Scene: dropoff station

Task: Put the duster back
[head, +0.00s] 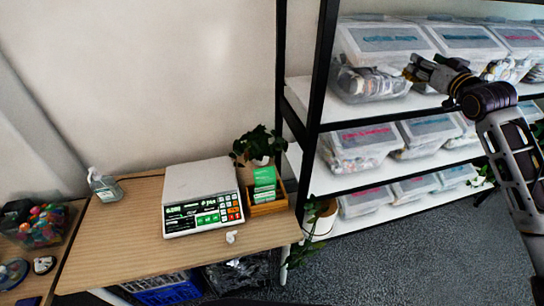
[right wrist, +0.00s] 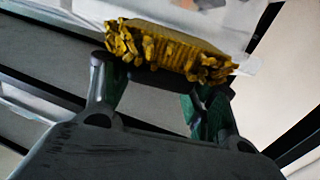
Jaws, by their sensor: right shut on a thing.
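The duster (right wrist: 165,48) shows in the right wrist view as a thick yellow, ruffled head lying across my fingertips. My right gripper (right wrist: 160,82) is shut on it; the fingers hide the part they grip. In the head view my right gripper (head: 420,72) reaches in from the right, in front of the upper shelf of the rack. A small yellow bit of the duster shows at its tip, close to the clear bins. I cannot tell whether it touches a bin. My left gripper is out of view.
The black-framed rack (head: 318,75) has white shelves holding several lidded clear bins (head: 365,85). A wooden table (head: 125,235) at left carries a scale (head: 202,195), a sanitizer bottle (head: 104,186) and a wooden box (head: 268,208) with green packs. Carpet (head: 400,255) lies clear before the rack.

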